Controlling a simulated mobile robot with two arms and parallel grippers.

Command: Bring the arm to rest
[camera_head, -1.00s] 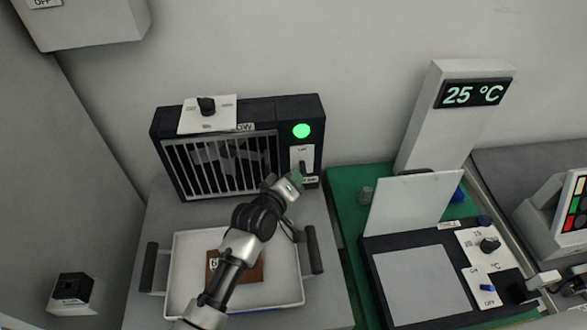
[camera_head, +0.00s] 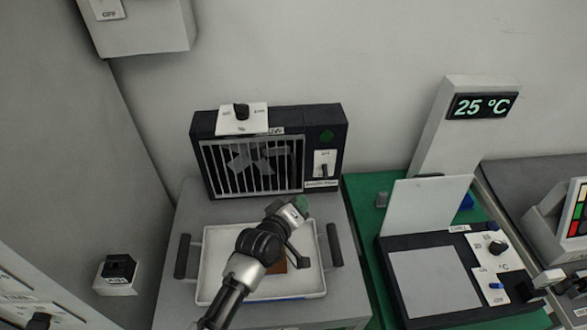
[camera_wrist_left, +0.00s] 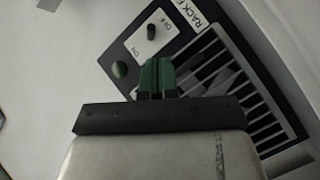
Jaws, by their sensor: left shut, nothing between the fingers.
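My left gripper (camera_head: 300,204) shows in the head view with its dark green fingertips shut and empty. It is above the back part of a white tray, below and in front of the black fan unit (camera_head: 205,124), apart from its switch (camera_head: 323,164). The round lamp (camera_head: 327,136) on the unit is dark green, unlit. In the left wrist view the shut fingers (camera_wrist_left: 157,77) point at the unit's front, with the switch knob (camera_wrist_left: 152,32) beyond them and the dark lamp (camera_wrist_left: 120,69) to the left.
The white tray (camera_head: 215,262) with dark handles holds a brown block, partly hidden by my arm. To the right, a hot plate (camera_head: 435,284) stands on a green mat, with a 25 °C display (camera_head: 482,105) behind. A grey wall (camera_head: 85,170) is at the left.

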